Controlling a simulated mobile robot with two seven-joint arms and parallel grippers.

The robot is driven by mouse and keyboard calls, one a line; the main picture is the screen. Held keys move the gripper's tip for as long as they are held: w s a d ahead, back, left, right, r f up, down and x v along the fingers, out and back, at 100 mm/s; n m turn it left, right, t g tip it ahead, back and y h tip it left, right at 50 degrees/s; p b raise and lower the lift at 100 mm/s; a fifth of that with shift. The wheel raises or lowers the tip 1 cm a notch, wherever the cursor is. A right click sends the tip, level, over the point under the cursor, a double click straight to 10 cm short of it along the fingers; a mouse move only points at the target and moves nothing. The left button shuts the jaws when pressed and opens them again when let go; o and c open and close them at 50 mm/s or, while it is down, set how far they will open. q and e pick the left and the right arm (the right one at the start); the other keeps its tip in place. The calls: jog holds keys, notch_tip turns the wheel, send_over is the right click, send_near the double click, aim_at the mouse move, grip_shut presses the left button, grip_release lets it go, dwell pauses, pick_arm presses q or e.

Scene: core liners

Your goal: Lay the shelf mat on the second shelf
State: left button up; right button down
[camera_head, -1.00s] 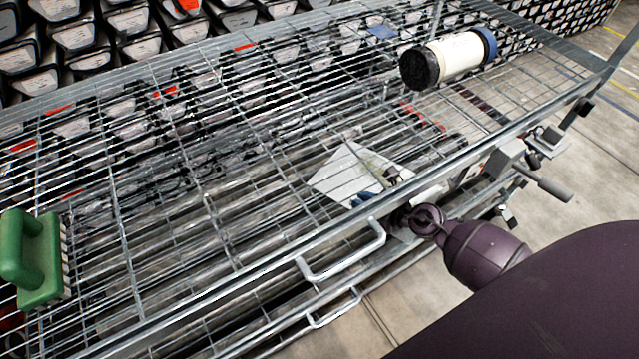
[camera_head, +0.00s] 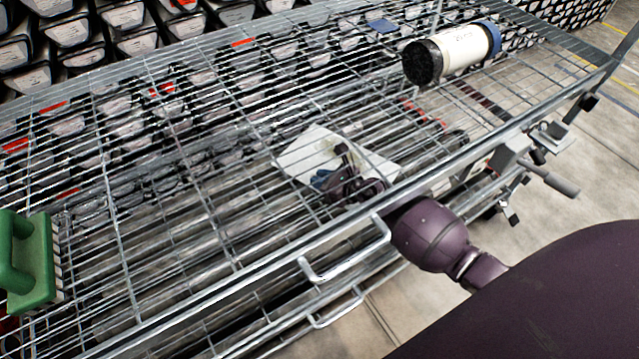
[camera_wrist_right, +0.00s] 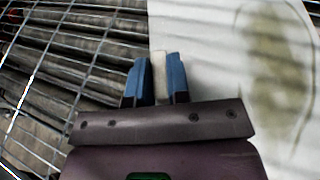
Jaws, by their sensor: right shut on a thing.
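The shelf mat (camera_head: 308,155) is a thin white sheet, seen through the wires of the top shelf in the head view. In the right wrist view the mat (camera_wrist_right: 215,45) fills the right side and carries a brownish stain. My right gripper (camera_head: 322,180) is below the top wire shelf, reaching in from the front side. Its blue fingers (camera_wrist_right: 158,75) are shut on a pale strip at the mat's edge. The wires and my own wrist partly hide the mat. The second shelf's surface is hard to make out beneath the top wires. My left gripper is out of view.
A metal handle (camera_head: 350,255) sticks out in front. Dark, labelled core boxes (camera_head: 75,35) line the back.

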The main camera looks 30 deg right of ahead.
notch_tip(320, 180, down, 2)
jog(key=shift+b, duration=0.3)
jog(key=shift+r, duration=0.1)
jog(key=c, duration=1.5)
grip_release()
jog(key=shift+f, duration=0.25)
jog(key=shift+c, duration=0.2)
jog(key=o, duration=0.4)
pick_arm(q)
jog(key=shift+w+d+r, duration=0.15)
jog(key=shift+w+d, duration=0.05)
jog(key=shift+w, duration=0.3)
pick_arm(e)
jog(key=shift+o, duration=0.2)
jog(key=shift+r, duration=0.1)
